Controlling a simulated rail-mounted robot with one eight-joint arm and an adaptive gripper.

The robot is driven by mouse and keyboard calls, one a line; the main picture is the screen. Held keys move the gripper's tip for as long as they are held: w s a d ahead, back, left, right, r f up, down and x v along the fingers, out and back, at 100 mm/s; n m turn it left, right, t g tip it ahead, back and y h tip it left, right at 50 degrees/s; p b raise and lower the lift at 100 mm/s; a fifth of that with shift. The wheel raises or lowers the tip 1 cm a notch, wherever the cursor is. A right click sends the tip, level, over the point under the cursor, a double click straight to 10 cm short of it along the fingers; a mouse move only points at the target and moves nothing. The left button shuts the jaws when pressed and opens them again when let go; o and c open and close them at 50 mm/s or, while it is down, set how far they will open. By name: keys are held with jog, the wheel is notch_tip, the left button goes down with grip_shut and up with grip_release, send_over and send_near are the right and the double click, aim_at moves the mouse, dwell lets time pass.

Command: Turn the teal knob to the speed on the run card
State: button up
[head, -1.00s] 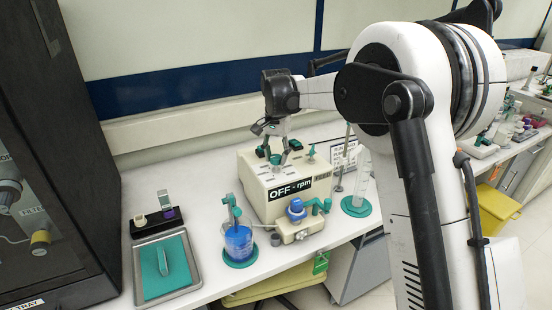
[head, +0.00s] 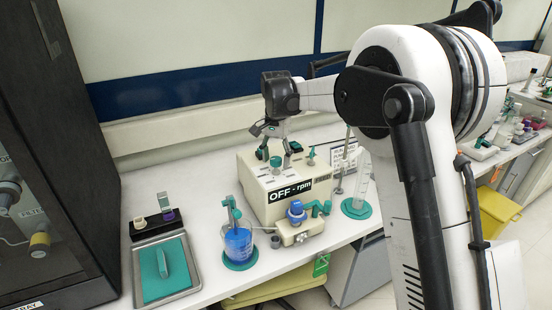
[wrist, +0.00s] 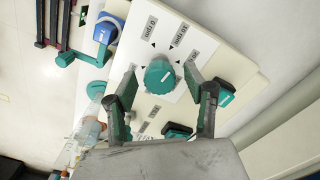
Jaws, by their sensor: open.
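The teal knob (wrist: 160,76) sits on the cream top of the pump box (head: 250,188), with a pale mark on its face. Printed rpm labels and small black triangles surround it; one label (wrist: 151,26) seems to read 0 rpm, others are too small or partly hidden. My gripper (wrist: 159,70) is open, its fingers on either side of the knob with visible gaps. The knob also shows under my gripper in the head view (head: 276,161). The box display (head: 291,190) reads "OFF - rpm". A printed card (head: 344,157) stands behind the box at right, its text unreadable.
A blue-topped pump head (head: 297,212) is at the box front. A beaker of blue liquid (head: 238,242) stands left of it, a cylinder on a teal base (head: 356,208) right. Another teal control (wrist: 226,92) lies close to one finger. Bench left of the beaker has some free room.

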aim_at(278, 160)
notch_tip(278, 160, up, 12)
dwell(0.6)
jog(key=s+d+r+n+t, duration=0.1)
jog(key=s+d+r+t, duration=0.15)
jog(key=s+d, duration=0.55)
jog(key=s+d+r+n+t, duration=0.1)
jog(key=s+d+r, duration=0.2)
jog(key=s+d, duration=0.5)
jog(key=s+d+f+n+t, duration=0.1)
jog(key=s+d+f, duration=0.1)
jog(key=s, duration=0.5)
jog(key=s+d+f+n+t, duration=0.1)
jog(key=s+d+f, duration=0.1)
jog(key=s+f, duration=0.3)
jog(key=s+d+f+n+t, duration=0.1)
jog(key=s+f, duration=0.3)
jog(key=s, duration=0.7)
jog(key=shift+s+d+t, duration=0.25)
jog(key=shift+d+t, duration=0.1)
jog(key=shift+d, duration=0.4)
